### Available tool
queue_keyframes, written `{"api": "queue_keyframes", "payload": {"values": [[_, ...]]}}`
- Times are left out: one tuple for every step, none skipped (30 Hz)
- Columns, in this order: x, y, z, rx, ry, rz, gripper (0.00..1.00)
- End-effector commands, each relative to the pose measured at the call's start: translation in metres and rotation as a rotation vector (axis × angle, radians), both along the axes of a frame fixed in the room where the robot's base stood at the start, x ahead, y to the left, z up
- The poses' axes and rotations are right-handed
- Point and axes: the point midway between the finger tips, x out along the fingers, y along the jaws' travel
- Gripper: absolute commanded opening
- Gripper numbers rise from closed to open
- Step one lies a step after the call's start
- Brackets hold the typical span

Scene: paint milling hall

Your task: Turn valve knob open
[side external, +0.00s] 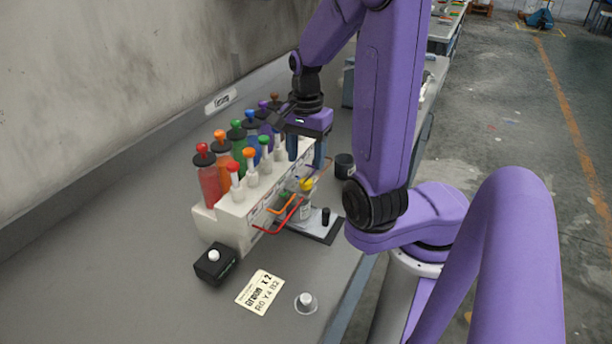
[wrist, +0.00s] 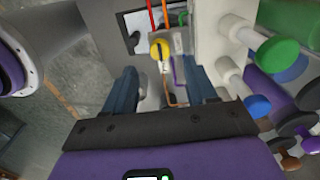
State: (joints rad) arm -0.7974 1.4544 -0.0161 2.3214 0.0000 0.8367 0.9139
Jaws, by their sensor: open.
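A white dispenser block (side external: 238,218) carries a row of colored paint bottles, with a red bottle (side external: 209,185) nearest the camera. White stems with colored caps stand along it, including an orange-capped one (side external: 234,170). In the wrist view a green-capped stem (wrist: 277,54) and a blue-capped stem (wrist: 257,105) sit right of my gripper. Which one is the task's valve knob I cannot tell. My gripper (side external: 306,158) is open at the far end of the block. Its two blue fingers (wrist: 163,90) have no cap visibly gripped between them. My arm hides part of the far end.
Bent colored tubes, including a red one (side external: 283,224), reach from the block over a small stand. A yellow part (side external: 306,184) also shows in the wrist view (wrist: 159,49). A black button box (side external: 215,264), a card (side external: 260,291) and a dark cup (side external: 344,165) sit on the bench.

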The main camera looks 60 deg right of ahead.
Motion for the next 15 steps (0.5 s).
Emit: {"api": "queue_keyframes", "payload": {"values": [[-0.001,0.001,-0.01,0.004,0.005,0.001,0.57],[-0.001,0.001,-0.014,0.004,0.005,0.001,0.57],[-0.001,0.001,-0.021,0.004,0.006,0.0,0.57],[-0.001,0.001,-0.025,0.004,0.005,0.001,0.57],[-0.001,0.001,-0.03,0.004,0.005,0.001,0.57],[-0.001,0.001,-0.035,0.004,0.005,0.002,0.57],[-0.001,0.001,-0.039,0.003,0.004,0.001,0.57],[-0.001,0.001,-0.042,0.003,0.004,0.001,0.57],[-0.001,0.0,-0.046,0.003,0.003,0.0,0.57],[-0.001,0.0,-0.049,0.003,0.003,0.0,0.57],[0.0,0.0,-0.052,0.002,0.003,0.001,0.57],[-0.001,0.0,-0.055,0.002,0.003,0.001,0.57],[0.0,0.001,-0.056,0.002,0.002,0.001,0.57],[0.0,0.0,-0.058,0.001,0.001,0.001,0.57],[0.0,0.0,-0.06,0.001,0.001,0.001,0.57]]}}
